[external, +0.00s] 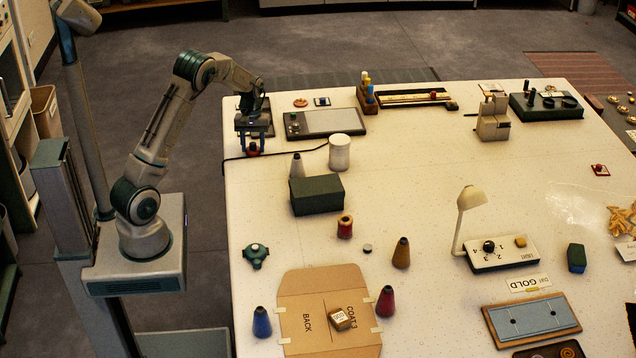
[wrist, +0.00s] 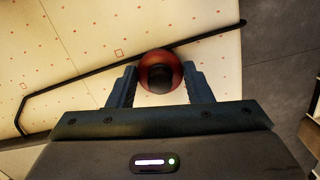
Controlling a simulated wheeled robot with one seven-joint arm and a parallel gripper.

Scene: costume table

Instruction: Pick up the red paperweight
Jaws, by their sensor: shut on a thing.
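The red paperweight (wrist: 146,58) is a round red piece with a dark knob on top. In the wrist view it sits between the two fingertips of my gripper (wrist: 160,84), which is shut on it. In the external view my gripper (external: 254,136) points down at the table's far left corner, with the red paperweight (external: 253,149) at its fingertips. Whether the paperweight touches the table or is slightly above it, I cannot tell.
A black cable (external: 285,154) runs over the white table (external: 400,150) close by. The table's left edge is near.

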